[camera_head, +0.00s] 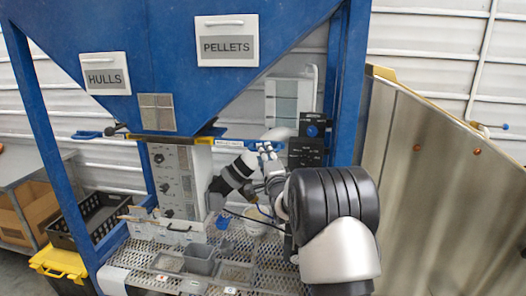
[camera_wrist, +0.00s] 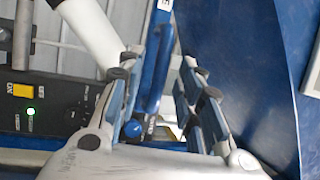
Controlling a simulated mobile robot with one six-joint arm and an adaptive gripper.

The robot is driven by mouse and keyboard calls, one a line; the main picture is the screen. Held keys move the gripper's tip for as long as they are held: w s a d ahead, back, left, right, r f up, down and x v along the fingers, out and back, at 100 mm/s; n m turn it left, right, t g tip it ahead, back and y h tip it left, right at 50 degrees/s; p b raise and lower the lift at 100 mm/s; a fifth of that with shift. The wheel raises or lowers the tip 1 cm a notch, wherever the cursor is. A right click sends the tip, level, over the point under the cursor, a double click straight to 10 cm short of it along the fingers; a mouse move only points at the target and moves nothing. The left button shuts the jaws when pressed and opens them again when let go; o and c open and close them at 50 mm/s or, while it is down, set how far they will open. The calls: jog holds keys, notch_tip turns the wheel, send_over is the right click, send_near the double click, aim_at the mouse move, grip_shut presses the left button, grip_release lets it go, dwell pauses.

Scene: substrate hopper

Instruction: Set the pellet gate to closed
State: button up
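The blue pellet gate bar (camera_head: 236,143), with a pale label, runs sideways under the hopper, below the PELLETS sign (camera_head: 227,46). Its right end is partly hidden by my gripper (camera_head: 266,152) in the head view. In the wrist view my gripper (camera_wrist: 163,98) is open, with a wide gap between its fingers. The blue bar (camera_wrist: 154,70) shows in that gap, with clear space on both sides. A round blue knob (camera_wrist: 133,128) shows low between the fingers. I cannot tell how deep the bar lies between the fingers.
The blue hopper (camera_head: 180,50) and its right leg (camera_head: 349,90) stand close to my arm. A perforated bench (camera_head: 130,255) holds grey bins below.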

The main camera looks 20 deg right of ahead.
jog(key=shift+x, duration=1.45)
jog(key=shift+c, duration=0.6)
grip_shut()
